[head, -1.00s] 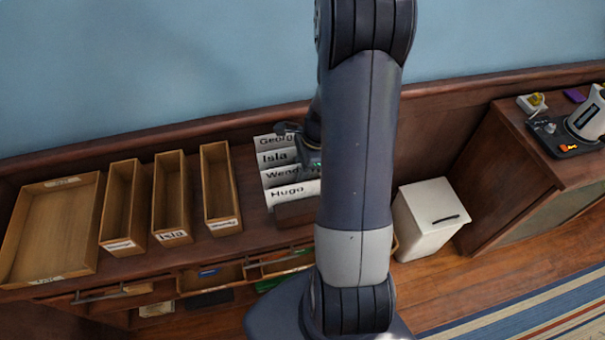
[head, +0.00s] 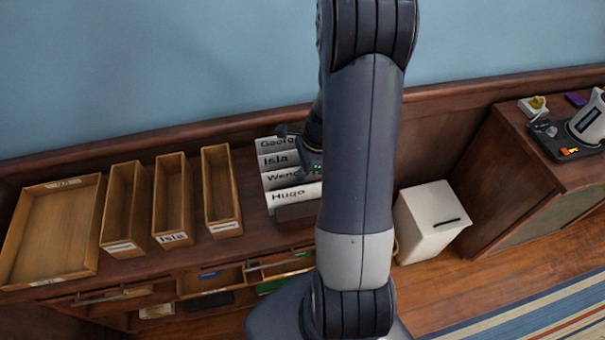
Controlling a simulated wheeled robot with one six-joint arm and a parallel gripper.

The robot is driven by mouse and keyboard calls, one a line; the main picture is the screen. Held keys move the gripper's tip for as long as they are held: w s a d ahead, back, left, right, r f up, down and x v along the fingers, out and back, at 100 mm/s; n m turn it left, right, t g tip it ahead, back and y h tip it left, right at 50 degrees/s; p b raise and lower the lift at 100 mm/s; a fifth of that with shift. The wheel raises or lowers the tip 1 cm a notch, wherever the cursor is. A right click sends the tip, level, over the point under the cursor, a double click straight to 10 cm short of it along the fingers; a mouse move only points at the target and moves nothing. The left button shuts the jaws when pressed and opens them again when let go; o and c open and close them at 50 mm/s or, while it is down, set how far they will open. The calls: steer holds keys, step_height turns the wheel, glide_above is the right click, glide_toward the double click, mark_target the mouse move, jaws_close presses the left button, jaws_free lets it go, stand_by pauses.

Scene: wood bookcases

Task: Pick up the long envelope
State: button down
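Several white envelopes stand upright in a dark holder on the bookcase top, in the head view. Their visible names are a partly hidden "Georg..." envelope (head: 270,144) at the back, then the Isla envelope (head: 272,160), a partly hidden "Wend..." envelope (head: 276,179), and the Hugo envelope (head: 291,195) in front. I cannot tell which is the long one, as my arm covers their right ends. My gripper (head: 304,156) is over the right part of the envelopes, mostly hidden by my arm. Its fingers are too small and covered to tell open from shut.
Three narrow wooden trays, one labelled Isla (head: 174,238), and a wide shallow tray (head: 50,230) stand left of the envelopes. Open drawers (head: 215,283) jut out below. A white slotted box (head: 430,215) stands on the floor at right. A cabinet (head: 520,150) holds a machine.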

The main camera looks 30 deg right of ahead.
step_height(320, 180, up, 10)
steer(key=shift+b, duration=0.35)
stand_by(0.6)
